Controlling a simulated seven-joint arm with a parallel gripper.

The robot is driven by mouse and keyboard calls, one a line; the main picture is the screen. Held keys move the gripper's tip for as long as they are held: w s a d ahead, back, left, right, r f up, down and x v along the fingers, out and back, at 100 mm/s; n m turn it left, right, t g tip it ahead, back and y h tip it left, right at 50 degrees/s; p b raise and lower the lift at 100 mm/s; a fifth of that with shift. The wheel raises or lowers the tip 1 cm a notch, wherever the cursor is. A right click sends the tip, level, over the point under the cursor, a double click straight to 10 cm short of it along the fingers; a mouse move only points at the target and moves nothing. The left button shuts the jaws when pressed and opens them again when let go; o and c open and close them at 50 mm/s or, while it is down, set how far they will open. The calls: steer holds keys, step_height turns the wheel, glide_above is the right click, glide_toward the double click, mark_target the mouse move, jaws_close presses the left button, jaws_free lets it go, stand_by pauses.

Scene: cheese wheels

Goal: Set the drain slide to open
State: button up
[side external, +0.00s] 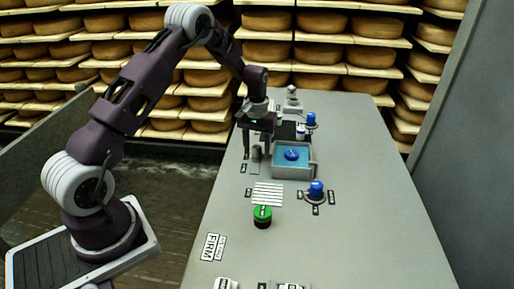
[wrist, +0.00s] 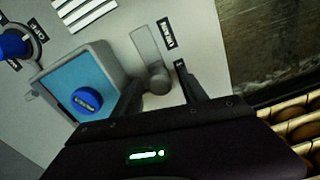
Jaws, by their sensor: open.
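A grey slide with a rounded knob at one end (wrist: 148,52) lies beside the blue-filled basin (wrist: 47,72) in the wrist view; I take it for the drain slide. A dark label by it is too blurred to read surely. In the side view it shows as a small grey piece (side external: 256,153) left of the basin (side external: 292,174). My gripper (wrist: 158,77) is open, its fingers on either side of the knob end; I cannot tell whether they touch it. In the side view my gripper (side external: 257,146) points down over the slide.
A blue round piece (side external: 292,154) sits in the basin. Blue knobs (side external: 316,190) stand to its right on the grey bench (side external: 370,235). A white slatted piece (side external: 268,193) and a green-topped cylinder (side external: 262,216) are nearer. Cheese shelves (side external: 318,54) line the back.

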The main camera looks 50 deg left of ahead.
jaws_close()
steer(key=shift+r, duration=0.1)
stand_by(1.2)
